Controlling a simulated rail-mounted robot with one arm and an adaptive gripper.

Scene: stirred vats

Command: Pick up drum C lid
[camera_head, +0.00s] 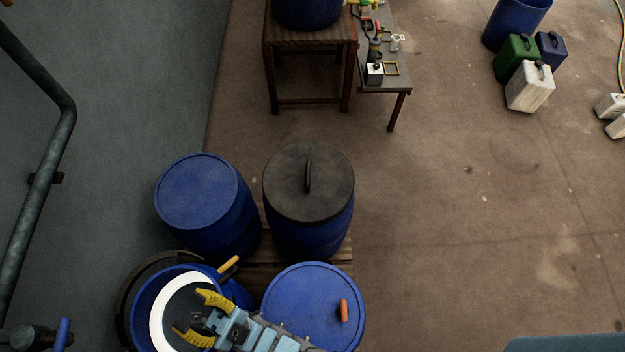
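No label tells which lid is drum C's. A black lid (330,194) with a dark upright handle sits on a blue drum at centre. A blue lid (285,300) with an orange handle (344,311) covers a drum at the lower centre. A plain blue top (190,197) closes the drum at left. My gripper (188,312), with yellow fingers, is at the lower left, above a white ring (160,317) around a dark disc within an open blue drum or vat (141,305). The fingers are spread apart; nothing shows clearly between them. My arm partly hides the orange-handled lid's left edge.
The drums stand on a wooden pallet (268,247). An orange-yellow handle (228,264) rises behind the white ring. A grey pipe (42,185) runs along the left. A wooden table (310,35), bench (380,81) and jerrycans (530,88) are farther back. Floor at right is open.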

